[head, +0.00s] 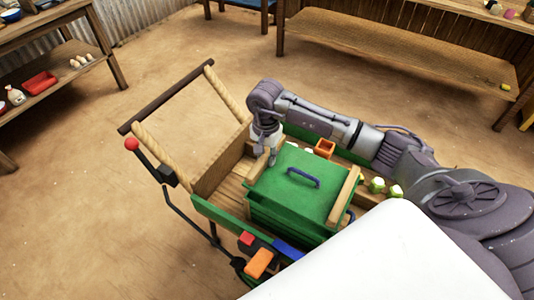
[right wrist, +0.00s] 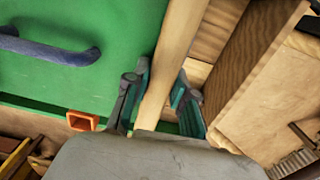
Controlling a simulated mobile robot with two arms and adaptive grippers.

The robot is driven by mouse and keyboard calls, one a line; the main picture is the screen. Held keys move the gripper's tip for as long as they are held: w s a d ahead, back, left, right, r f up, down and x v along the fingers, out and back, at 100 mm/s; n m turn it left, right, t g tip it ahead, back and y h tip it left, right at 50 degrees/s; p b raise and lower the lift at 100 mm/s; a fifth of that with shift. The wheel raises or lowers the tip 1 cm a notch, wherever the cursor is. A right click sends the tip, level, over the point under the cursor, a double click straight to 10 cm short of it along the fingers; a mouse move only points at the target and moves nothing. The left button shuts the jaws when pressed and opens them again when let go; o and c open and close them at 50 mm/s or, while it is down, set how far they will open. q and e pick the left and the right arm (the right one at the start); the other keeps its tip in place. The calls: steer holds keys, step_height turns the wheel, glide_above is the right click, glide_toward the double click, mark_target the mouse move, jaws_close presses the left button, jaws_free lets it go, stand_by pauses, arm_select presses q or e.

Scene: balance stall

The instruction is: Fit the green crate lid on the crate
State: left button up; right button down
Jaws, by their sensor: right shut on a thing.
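The green lid (head: 285,188) with its blue handle (head: 303,178) lies over the green crate (head: 290,220) in the cart. A pale wooden strip (head: 345,197) runs along its right side. I cannot tell whether the lid sits fully down on the rim. My right gripper (head: 270,156) is at the lid's far left corner. In the right wrist view its fingers (right wrist: 160,98) are shut on a pale wooden strip (right wrist: 180,45) along the edge of the green lid (right wrist: 110,25). My left gripper is not in view.
The cart's wooden bed (head: 222,190) has free room left of the crate. An orange box (head: 325,148) and pale green items (head: 378,186) lie behind and right. Red, orange and blue blocks (head: 259,263) are at the front.

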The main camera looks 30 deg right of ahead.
mark_target(267, 168)
step_height(267, 168, down, 4)
steer(key=shift+r+b, duration=0.1)
steer(key=shift+b, duration=1.05)
steer(key=shift+f+b, duration=0.75)
steer(key=shift+f, duration=0.25)
steer(key=shift+r, duration=0.2)
steer(key=shift+b, duration=0.3)
steer(key=c, duration=0.9)
jaws_free()
steer(key=shift+s, duration=0.1)
